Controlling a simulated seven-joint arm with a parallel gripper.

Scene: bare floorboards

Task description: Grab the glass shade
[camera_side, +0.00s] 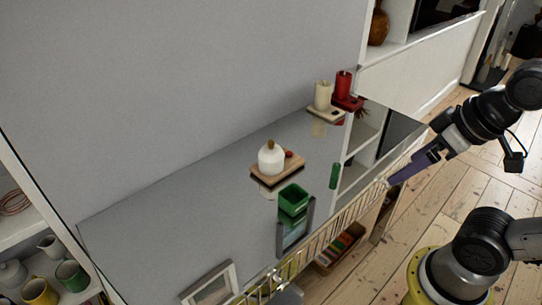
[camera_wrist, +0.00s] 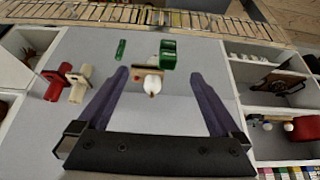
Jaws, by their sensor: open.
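No thing is plainly a glass shade; I cannot tell which object the name means. A green, open-topped square container (camera_side: 293,198), perhaps glass, stands near the front edge of the grey reflective top; the wrist view also shows it (camera_wrist: 168,53). A rounded white vessel (camera_side: 271,158) with a brown knob sits on a wooden board (camera_side: 289,171) behind it; it shows in the wrist view too (camera_wrist: 152,84). My gripper (camera_side: 391,181) has purple fingers and is to the right of these things, apart from them. In the wrist view its fingers (camera_wrist: 160,74) are spread, with nothing held.
A cream candle (camera_side: 322,95) and a red candle (camera_side: 343,86) stand on small bases at the back. A grey frame (camera_side: 311,214) stands by the green container.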

